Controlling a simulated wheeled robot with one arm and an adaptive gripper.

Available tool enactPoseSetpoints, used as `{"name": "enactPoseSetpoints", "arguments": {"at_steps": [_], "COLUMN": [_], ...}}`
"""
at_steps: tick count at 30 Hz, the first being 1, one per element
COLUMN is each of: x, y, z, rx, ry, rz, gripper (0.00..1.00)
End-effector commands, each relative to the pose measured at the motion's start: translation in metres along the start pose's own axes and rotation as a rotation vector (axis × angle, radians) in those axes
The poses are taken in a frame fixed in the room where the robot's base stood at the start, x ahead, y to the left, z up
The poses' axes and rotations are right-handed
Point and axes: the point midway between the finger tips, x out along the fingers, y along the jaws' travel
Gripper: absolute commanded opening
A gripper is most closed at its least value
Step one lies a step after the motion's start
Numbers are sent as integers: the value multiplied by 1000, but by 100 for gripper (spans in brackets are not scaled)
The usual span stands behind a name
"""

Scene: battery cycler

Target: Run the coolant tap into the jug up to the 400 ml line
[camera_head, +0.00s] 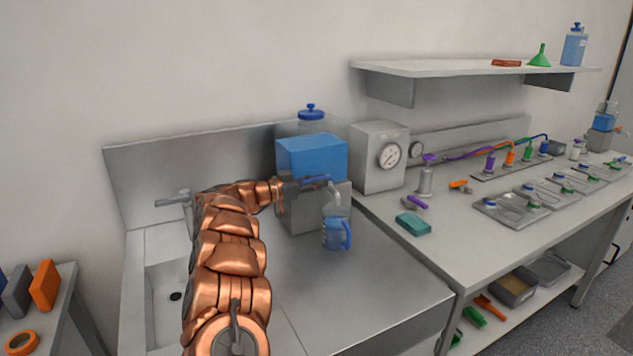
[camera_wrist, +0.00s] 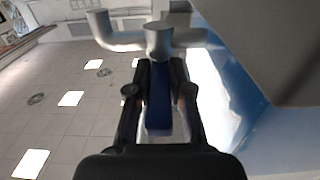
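The coolant dispenser is a blue tank (camera_head: 312,157) on a grey base (camera_head: 301,213) at the back of the steel counter. Its tap has a blue lever (camera_head: 316,180) and a pale curved spout (camera_head: 335,194). The jug (camera_head: 331,236), clear with a blue handle, stands upright below the spout. It looks bluish, but its level and lines are too small to read. My gripper (camera_head: 297,187) is at the tap from the left. In the wrist view the blue lever (camera_wrist: 158,115) lies between my two fingers, which look closed on it; the grey tap body (camera_wrist: 158,40) is just beyond.
A sink (camera_head: 165,290) is at the left, partly behind my arm. A grey box with a dial (camera_head: 380,157) stands right of the dispenser. A teal block (camera_head: 413,223) and several trays lie on the right bench. The counter front of the jug is clear.

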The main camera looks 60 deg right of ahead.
Motion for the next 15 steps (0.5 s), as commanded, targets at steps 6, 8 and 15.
{"name": "enactPoseSetpoints", "arguments": {"at_steps": [6,8,15], "x": [0,0,0], "y": [0,0,0], "z": [0,0,0], "rx": [0,0,1], "ry": [0,0,0], "rz": [-1,-1,0], "gripper": [42,46,46]}}
